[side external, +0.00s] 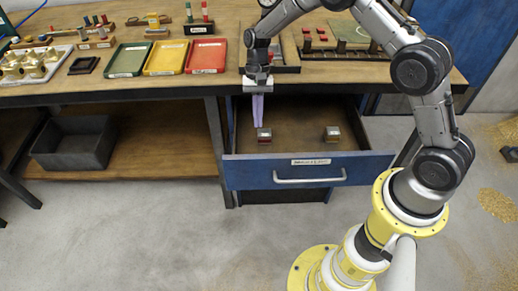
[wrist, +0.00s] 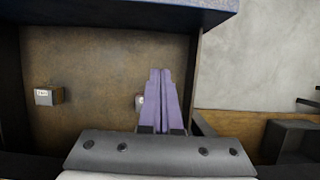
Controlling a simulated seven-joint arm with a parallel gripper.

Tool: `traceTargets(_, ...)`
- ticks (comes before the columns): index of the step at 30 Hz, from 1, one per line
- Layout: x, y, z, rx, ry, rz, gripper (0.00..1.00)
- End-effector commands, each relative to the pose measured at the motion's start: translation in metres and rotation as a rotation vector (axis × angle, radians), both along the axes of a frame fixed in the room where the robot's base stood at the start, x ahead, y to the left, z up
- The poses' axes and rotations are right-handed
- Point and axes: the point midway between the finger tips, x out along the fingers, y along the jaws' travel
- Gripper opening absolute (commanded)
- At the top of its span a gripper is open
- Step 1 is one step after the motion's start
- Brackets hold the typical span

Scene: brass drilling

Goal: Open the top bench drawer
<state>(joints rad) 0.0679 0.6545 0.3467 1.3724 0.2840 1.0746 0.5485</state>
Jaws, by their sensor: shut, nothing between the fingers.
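The top bench drawer (side external: 240,172) stands pulled out from under the bench, with its blue front, pale label and silver handle (side external: 310,181) facing the floor area. Its brown inside shows in the side view, and the drawer floor (wrist: 95,60) fills much of the wrist view. My gripper (side external: 258,122) points down over the left part of the open drawer, behind the front panel and away from the handle. Its purple fingers (wrist: 160,75) are together with nothing between them. I cannot tell how far the tips are above the drawer floor.
Two small blocks, a left one (side external: 264,135) and a right one (side external: 332,134), sit inside the drawer. The bench top above (side external: 190,82) holds coloured trays and brass parts. A grey bin (side external: 75,143) stands on the lower shelf. The floor before the drawer is clear.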

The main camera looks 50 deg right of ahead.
Motion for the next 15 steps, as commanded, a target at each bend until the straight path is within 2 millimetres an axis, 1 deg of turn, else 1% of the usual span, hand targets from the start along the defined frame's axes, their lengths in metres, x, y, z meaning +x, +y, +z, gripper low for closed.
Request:
traceTargets(5,-0.006,0.006,-0.019,0.000,0.004,0.003,0.00)
traceTargets(15,-0.024,0.023,-0.081,-0.001,0.006,0.006,0.00)
